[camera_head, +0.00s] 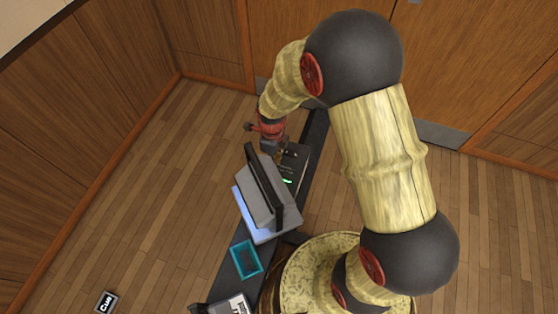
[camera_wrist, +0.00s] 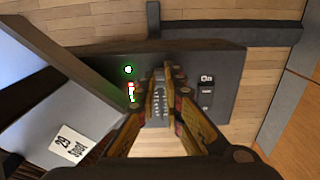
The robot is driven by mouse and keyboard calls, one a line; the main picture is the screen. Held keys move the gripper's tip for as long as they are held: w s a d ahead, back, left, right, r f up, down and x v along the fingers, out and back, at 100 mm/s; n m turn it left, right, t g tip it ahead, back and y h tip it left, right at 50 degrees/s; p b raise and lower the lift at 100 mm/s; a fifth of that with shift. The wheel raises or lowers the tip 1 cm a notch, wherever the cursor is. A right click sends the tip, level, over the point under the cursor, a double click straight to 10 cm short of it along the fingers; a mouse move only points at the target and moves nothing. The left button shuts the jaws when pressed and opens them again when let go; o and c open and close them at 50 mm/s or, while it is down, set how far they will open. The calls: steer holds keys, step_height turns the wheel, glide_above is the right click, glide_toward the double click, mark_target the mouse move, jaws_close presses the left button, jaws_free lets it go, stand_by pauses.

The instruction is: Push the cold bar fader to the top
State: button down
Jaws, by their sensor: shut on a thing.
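A dark fader panel (camera_wrist: 225,62) lies under my gripper (camera_wrist: 166,82) in the wrist view. A pale strip with dark marks (camera_wrist: 157,103) shows between the fingers. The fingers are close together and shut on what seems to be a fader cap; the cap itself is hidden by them. I cannot read which fader it is. In the head view my gripper (camera_head: 281,156) reaches down to the panel (camera_head: 300,157) just beyond the raised screen. A green light (camera_wrist: 128,69) and a red-and-white light column (camera_wrist: 131,91) glow left of the fingers.
A dark switch block with small white labels (camera_wrist: 206,87) sits right of the fingers. A tilted grey screen unit (camera_head: 270,197) stands close by on the narrow dark bench (camera_head: 222,283). A teal open tray (camera_head: 246,259) is nearer. A white "29 spot" label (camera_wrist: 73,146) shows left.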

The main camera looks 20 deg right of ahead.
steer(key=shift+w+a, duration=0.1)
steer(key=shift+w, duration=0.05)
steer(key=c, duration=2)
jaws_free()
steer(key=shift+o, duration=0.5)
step_height(320, 180, up, 12)
